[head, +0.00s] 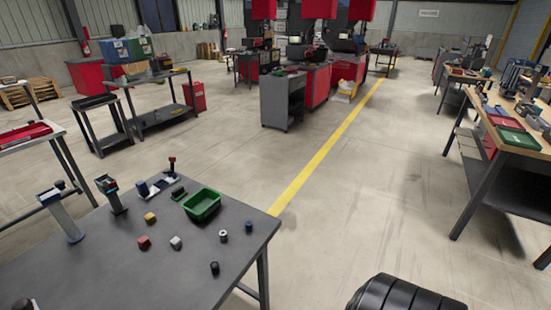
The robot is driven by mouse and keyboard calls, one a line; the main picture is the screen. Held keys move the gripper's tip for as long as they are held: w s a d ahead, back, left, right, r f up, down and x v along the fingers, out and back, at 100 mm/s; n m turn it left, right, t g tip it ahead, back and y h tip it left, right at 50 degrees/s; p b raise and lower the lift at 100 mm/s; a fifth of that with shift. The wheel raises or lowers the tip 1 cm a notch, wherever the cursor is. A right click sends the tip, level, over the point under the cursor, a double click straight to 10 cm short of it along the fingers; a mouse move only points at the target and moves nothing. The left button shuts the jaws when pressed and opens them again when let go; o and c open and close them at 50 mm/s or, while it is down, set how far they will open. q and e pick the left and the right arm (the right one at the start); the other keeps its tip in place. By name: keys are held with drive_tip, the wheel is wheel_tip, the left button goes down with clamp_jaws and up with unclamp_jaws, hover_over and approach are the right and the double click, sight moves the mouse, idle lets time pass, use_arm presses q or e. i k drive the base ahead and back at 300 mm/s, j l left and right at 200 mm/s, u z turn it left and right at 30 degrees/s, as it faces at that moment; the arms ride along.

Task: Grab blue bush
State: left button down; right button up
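Several small parts lie on the grey table (120,265) at the lower left. A dark, bluish short cylinder (249,227) stands near the right edge. Another dark short cylinder with a pale top (214,267) stands nearer the front. A larger blue cylindrical piece (142,189) is at the back, by a small blue-and-white plate. I cannot tell for certain which of these is the blue bush. Neither my left nor my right gripper can be made out in the head view.
A green bin (202,206) stands at the table's back right. A silver bush (223,236), yellow cube (150,218), red cube (144,242) and white cube (175,242) lie nearby. Upright stands (110,193) rise at the back left.

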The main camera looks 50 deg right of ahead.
sight(249, 224)
drive_tip(key=z, duration=1.25)
drive_tip(key=i+l+u, duration=0.15)
drive_tip(key=l, duration=0.15)
drive_tip(key=i+l+u, duration=0.2)
drive_tip(key=l, duration=0.15)
drive_tip(key=l+u, duration=0.15)
drive_tip(key=l, duration=0.15)
